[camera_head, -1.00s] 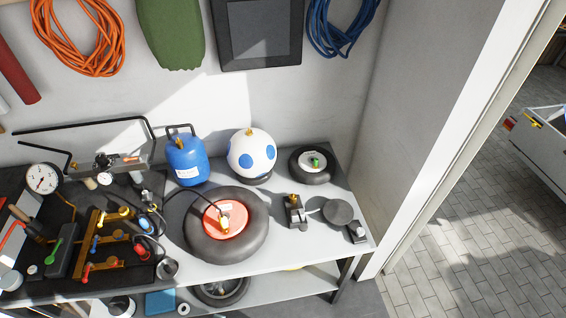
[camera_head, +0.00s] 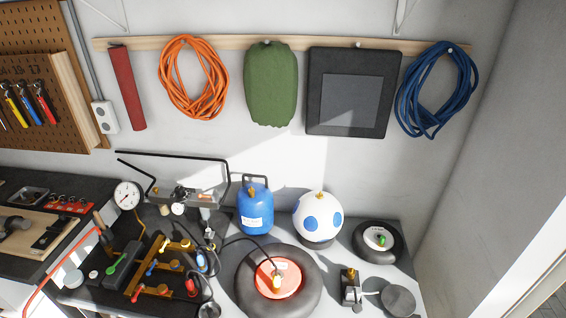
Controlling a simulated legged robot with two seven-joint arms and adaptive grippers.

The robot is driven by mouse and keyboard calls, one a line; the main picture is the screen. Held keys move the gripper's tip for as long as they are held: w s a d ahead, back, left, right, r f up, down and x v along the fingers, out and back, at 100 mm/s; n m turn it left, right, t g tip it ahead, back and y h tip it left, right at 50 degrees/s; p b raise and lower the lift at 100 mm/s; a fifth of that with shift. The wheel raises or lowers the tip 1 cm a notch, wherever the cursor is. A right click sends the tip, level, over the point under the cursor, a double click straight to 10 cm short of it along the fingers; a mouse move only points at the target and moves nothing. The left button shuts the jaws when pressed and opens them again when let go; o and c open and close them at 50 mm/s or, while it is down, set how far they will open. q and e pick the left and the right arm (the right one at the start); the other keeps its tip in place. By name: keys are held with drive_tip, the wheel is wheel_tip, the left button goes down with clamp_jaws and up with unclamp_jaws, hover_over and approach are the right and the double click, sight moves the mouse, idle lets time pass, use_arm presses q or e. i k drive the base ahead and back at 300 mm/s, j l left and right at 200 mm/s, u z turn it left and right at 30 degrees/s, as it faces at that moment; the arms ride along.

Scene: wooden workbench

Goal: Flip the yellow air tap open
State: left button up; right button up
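A brass-coloured manifold (camera_head: 150,262) lies on the dark mat at the lower left of the bench. A yellow tap (camera_head: 178,245) sits at its upper end. Small coloured parts, blue and red, are on its other branches. The yellow tap is small here, and I cannot tell clearly whether its lever is open or shut. Neither of my grippers is in view.
A green-handled tool (camera_head: 117,262) lies left of the manifold, and a gauge (camera_head: 128,195) stands behind. A blue gas bottle (camera_head: 254,207), white ball (camera_head: 318,215) and tyre (camera_head: 244,283) stand to the right. Hoses run near the manifold.

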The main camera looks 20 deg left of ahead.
sight(162, 250)
drive_tip(key=k+j+u, duration=0.15)
drive_tip(key=u, duration=0.35)
drive_tip(key=k+j+u, duration=0.15)
drive_tip(key=u, duration=0.35)
